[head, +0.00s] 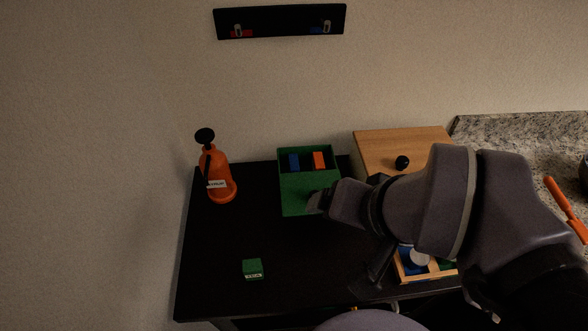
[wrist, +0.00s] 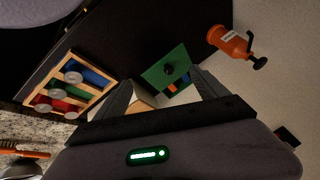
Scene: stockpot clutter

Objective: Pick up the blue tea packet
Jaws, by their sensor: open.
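The blue tea packet (head: 294,162) stands in the open green box (head: 310,198) near the back of the black table, left of an orange packet (head: 319,160). My gripper (head: 316,203) is at the box's near right side in the head view, apart from the packet. Its fingers are open (wrist: 162,78) with nothing between them. Whether it touches the box cannot be told.
A wooden box (head: 385,143) with a black knob stands right of the green box. An orange syrup bottle (head: 216,178) stands left. A green block (head: 253,268) lies at the front. A wooden tray (wrist: 89,89) holds coloured items. A black wall shelf (head: 280,20) hangs above.

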